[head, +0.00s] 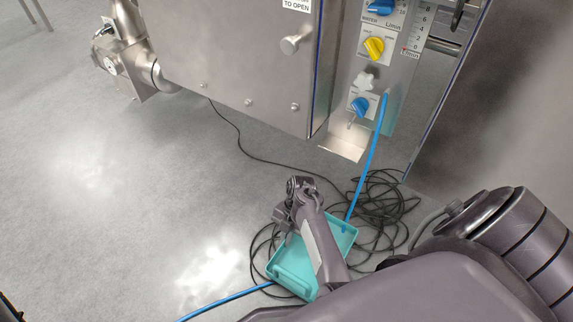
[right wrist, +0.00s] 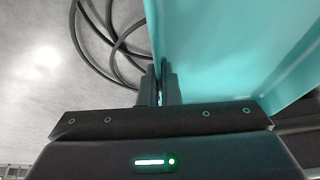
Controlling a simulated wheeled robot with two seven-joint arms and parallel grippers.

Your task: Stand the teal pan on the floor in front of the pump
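The teal pan (head: 341,240) is at the lower middle of the head view, tilted, above or on a heap of black cable. In the right wrist view the pan (right wrist: 215,50) fills the upper right. My right gripper (head: 284,217) is at the pan's far left edge. In the wrist view its fingers (right wrist: 160,86) are close together on the pan's wall. My arm hides part of the pan. Whether the pan touches the floor cannot be told. A steel fitting (head: 125,65), possibly the pump, shows at upper left. My left gripper is not in view.
Coiled black cable (head: 385,205) lies on the floor around the pan. A blue hose (head: 372,160) runs down from the knob panel (head: 378,75) behind the pan and out at lower left. A steel cabinet (head: 235,60) stands behind. The grey floor (head: 110,190) at left is clear.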

